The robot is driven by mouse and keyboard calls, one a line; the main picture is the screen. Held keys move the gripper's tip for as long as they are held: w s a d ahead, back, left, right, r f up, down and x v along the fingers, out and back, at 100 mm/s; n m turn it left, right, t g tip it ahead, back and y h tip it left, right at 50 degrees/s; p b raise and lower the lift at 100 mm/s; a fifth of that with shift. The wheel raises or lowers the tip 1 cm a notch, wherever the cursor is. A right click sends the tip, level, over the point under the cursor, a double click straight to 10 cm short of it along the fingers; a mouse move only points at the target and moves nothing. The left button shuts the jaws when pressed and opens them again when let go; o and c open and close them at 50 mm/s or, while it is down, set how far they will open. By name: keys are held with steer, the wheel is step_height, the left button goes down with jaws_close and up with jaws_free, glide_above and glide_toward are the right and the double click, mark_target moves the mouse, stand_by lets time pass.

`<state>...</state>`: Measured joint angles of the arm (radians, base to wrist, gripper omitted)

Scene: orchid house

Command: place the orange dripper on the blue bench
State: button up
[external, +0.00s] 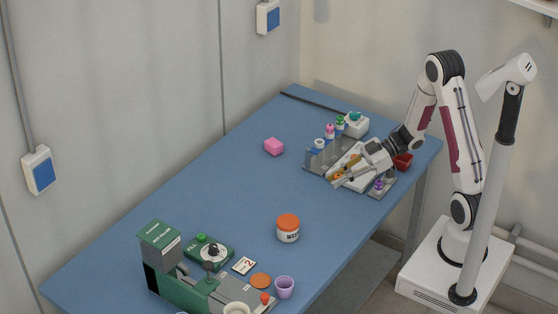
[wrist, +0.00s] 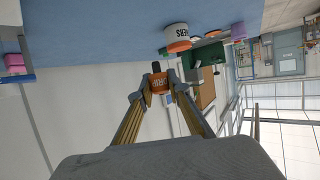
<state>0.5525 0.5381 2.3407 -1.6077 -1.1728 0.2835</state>
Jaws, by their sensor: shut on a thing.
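The orange dripper (wrist: 159,83), with a dark tip and lettering on its side, sits between the fingertips of my gripper (wrist: 157,86) in the wrist view. My gripper is shut on it. In the external view my gripper (external: 338,182) is at the front edge of the grey rack, over the right part of the blue bench (external: 222,200). I cannot make out the dripper clearly there. The bench also shows at the top of the wrist view (wrist: 110,30). I cannot tell the exact gap between dripper and bench.
A grey rack (external: 313,160) with several small bottles stands beside my gripper. A red bin (external: 403,161) is behind it. A pink block (external: 274,147) and an orange-lidded jar (external: 288,232) stand apart. Green equipment (external: 183,286) fills the near left. The bench's middle is clear.

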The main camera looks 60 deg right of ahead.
steer(key=shift+f, duration=0.1)
glide_above(336, 211)
steer(key=shift+w+f, duration=0.1)
steer(key=shift+f, duration=2.75)
steer(key=shift+f, duration=2.1)
